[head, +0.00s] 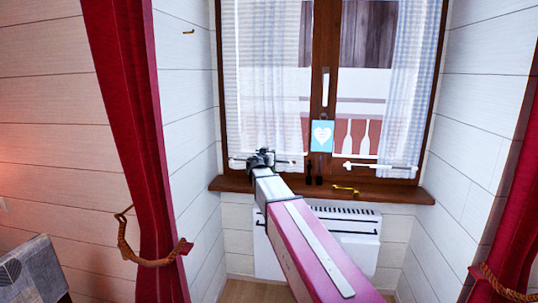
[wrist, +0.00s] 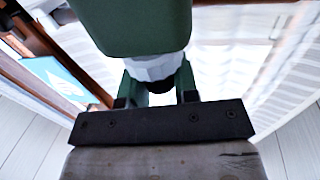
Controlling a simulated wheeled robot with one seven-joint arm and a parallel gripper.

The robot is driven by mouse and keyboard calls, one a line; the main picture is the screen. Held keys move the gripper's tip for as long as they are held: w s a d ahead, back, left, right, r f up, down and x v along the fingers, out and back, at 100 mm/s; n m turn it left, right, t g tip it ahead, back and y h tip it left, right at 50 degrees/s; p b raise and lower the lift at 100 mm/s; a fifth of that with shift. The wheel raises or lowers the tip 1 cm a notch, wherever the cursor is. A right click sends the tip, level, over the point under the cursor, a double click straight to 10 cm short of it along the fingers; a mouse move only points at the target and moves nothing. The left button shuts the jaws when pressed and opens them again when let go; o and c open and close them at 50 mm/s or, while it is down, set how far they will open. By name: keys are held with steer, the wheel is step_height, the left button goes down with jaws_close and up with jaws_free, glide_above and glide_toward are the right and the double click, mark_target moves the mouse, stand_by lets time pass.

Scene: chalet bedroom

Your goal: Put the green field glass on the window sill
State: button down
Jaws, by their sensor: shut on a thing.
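The green field glass (wrist: 135,25) fills the top of the wrist view, with a pale grey ring below its green body. My gripper (wrist: 157,97) is shut on it. In the head view my gripper (head: 262,158) is at the window, over the left part of the brown window sill (head: 400,192). The field glass cannot be made out there, as my gripper and arm cover that spot. I cannot tell whether it touches the sill.
A blue card with a white heart (head: 321,136) is at the window's middle, also in the wrist view (wrist: 58,80). Small dark items (head: 314,174) and a gold-coloured piece (head: 345,189) are at the sill's middle. A white radiator (head: 350,235) is below. Red curtains (head: 130,120) hang at both sides.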

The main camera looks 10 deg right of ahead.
steer(key=shift+f, duration=0.55)
steer(key=c, duration=0.8)
jaws_free()
steer(key=shift+s+a, duration=0.1)
steer(key=shift+s, duration=0.05)
steer(key=v, duration=1)
steer(key=shift+s+a, duration=0.1)
steer(key=shift+s, duration=0.15)
